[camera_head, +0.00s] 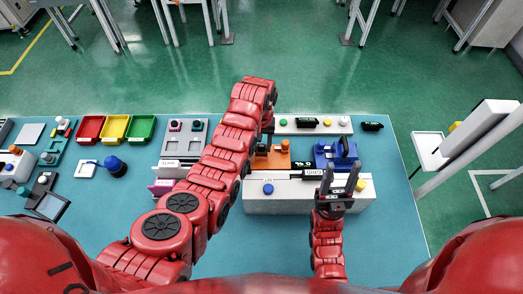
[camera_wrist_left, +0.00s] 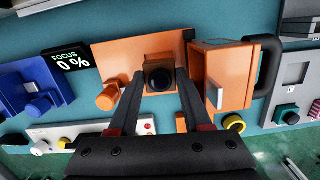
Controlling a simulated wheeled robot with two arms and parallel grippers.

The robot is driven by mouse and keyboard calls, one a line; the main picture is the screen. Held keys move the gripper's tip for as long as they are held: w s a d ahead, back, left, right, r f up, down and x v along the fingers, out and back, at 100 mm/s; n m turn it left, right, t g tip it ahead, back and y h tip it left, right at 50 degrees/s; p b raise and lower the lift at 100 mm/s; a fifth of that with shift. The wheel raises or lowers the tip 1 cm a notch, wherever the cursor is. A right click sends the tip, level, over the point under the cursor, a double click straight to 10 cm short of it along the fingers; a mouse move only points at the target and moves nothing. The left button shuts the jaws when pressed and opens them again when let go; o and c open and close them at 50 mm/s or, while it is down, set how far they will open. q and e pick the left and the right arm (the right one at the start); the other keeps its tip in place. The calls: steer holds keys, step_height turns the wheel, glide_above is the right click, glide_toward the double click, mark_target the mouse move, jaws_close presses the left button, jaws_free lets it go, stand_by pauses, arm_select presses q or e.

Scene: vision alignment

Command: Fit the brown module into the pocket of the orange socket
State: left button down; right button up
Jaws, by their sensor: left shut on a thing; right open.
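The orange socket (camera_head: 272,160) stands on the bench near the middle in the head view, partly covered by my left arm. In the left wrist view the orange socket (camera_wrist_left: 112,57) is a plate with an orange knob (camera_wrist_left: 107,98). The brown module (camera_wrist_left: 155,62), with a black round part on it, sits between the fingertips of my left gripper (camera_wrist_left: 161,82), which is shut on it. The module overlaps the socket plate; whether it is inside the pocket cannot be told. The arm hides it in the head view. My right gripper (camera_head: 340,172) is open and empty above the white box.
A white box (camera_head: 290,193) with blue and yellow knobs lies in front. A blue fixture (camera_head: 337,153) is right of the socket. A screen (camera_wrist_left: 68,57) reads FOCUS 0 %. An orange housing with a black handle (camera_wrist_left: 268,62) stands beside the module. A button strip (camera_head: 314,124) lies behind.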

mark_target(261, 145)
arm_select(q)
steer(key=shift+w+f, duration=0.15)
steer(key=shift+f, duration=0.4)
steer(key=shift+f+p, duration=0.35)
steer(key=shift+f, duration=0.8)
steer(key=c, duration=0.6)
jaws_free()
steer(key=shift+r, duration=0.1)
steer(key=r, duration=0.2)
steer(key=r+b, duration=0.1)
steer(key=r, duration=0.1)
steer(key=r+b, duration=0.1)
steer(key=r, duration=0.1)
steer(key=shift+w+r, duration=0.25)
steer(key=shift+w, duration=0.15)
steer(key=r+p, duration=0.3)
steer(key=r, duration=0.2)
steer(key=shift+w+r, duration=0.1)
steer(key=shift+w, duration=0.1)
